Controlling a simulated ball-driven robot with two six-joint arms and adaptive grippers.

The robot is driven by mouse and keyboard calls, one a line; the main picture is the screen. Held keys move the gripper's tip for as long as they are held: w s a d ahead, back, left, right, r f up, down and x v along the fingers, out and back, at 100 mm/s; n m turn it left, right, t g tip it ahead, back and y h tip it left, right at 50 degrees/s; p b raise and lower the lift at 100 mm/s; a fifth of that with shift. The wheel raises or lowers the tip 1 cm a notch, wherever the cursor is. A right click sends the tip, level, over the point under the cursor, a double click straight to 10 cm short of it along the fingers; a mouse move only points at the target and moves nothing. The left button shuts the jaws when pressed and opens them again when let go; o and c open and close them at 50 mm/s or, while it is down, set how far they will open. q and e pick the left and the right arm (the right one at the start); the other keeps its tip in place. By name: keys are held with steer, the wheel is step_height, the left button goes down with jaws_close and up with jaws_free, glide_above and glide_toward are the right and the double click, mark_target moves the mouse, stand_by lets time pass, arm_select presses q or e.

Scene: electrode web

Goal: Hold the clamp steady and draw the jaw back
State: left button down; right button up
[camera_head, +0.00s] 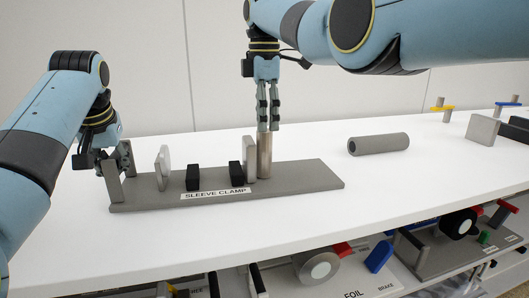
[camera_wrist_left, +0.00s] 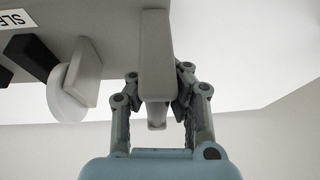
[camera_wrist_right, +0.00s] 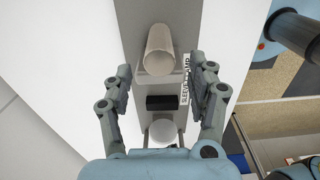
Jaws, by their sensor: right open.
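The sleeve clamp is a grey base plate (camera_head: 310,182) with a "SLEEVE CLAMP" label, lying along the table. It carries a grey end post (camera_head: 113,182), a pale round-faced jaw (camera_head: 163,168), two black blocks (camera_head: 192,178), and a grey upright jaw (camera_head: 249,160) with a cylindrical handle (camera_head: 265,158) beside it. My left gripper (camera_wrist_left: 157,80) has its fingers close against both sides of the end post. My right gripper (camera_head: 268,128) points down over the handle. In the right wrist view its fingers (camera_wrist_right: 160,72) are spread, with the handle (camera_wrist_right: 159,50) between and ahead of them.
A grey hollow sleeve (camera_head: 378,144) lies on the white table to the right of the clamp. Grey blocks and coloured parts (camera_head: 482,128) stand at the far right. A lower shelf (camera_head: 380,280) with other fixtures shows below the table edge. Clear table surrounds the clamp.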

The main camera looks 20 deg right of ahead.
mark_target(265, 151)
step_height(265, 151, down, 9)
steer(key=shift+r, duration=0.15)
steer(key=shift+c, duration=0.4)
jaws_close()
steer(key=shift+d, duration=0.1)
